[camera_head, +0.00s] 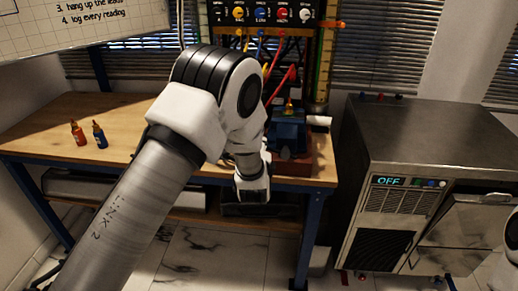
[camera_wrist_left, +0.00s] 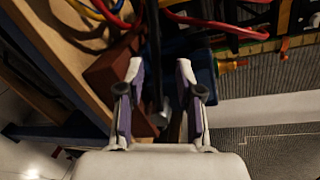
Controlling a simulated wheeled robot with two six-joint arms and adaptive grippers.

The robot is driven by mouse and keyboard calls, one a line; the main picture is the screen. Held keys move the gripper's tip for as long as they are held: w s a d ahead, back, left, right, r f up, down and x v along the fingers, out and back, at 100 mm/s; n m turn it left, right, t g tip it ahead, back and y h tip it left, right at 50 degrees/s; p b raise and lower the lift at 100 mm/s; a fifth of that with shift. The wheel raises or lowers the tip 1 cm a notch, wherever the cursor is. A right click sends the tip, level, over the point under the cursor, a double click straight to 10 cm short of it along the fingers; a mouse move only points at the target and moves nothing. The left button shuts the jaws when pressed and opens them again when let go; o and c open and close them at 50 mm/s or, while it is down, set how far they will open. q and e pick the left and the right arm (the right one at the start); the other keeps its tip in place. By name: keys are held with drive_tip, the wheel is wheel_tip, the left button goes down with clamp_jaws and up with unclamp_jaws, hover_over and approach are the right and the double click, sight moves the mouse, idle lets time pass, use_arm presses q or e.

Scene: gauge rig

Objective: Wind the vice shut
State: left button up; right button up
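The blue vice (camera_head: 288,128) stands on a red-brown base at the right end of the workbench, partly hidden by my left arm in the head view. In the left wrist view, the vice's blue body (camera_wrist_left: 204,68) lies just beyond my fingers. My left gripper (camera_wrist_left: 159,68) is open, its two fingers apart. A dark metal bar with a grey rounded end (camera_wrist_left: 160,117), seemingly the vice handle, runs between them; I see no clear contact. In the head view the left fingers are hidden behind my wrist. My right gripper is out of view.
A panel (camera_head: 262,13) with coloured leads hangs behind the vice. A metal cabinet (camera_head: 420,130) marked OFF stands at right, beyond a gap.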

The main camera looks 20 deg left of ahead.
use_arm(q)
drive_tip(key=v, duration=0.7)
drive_tip(key=shift+s, duration=0.3)
drive_tip(key=shift+d, duration=0.1)
drive_tip(key=shift+c, duration=0.4)
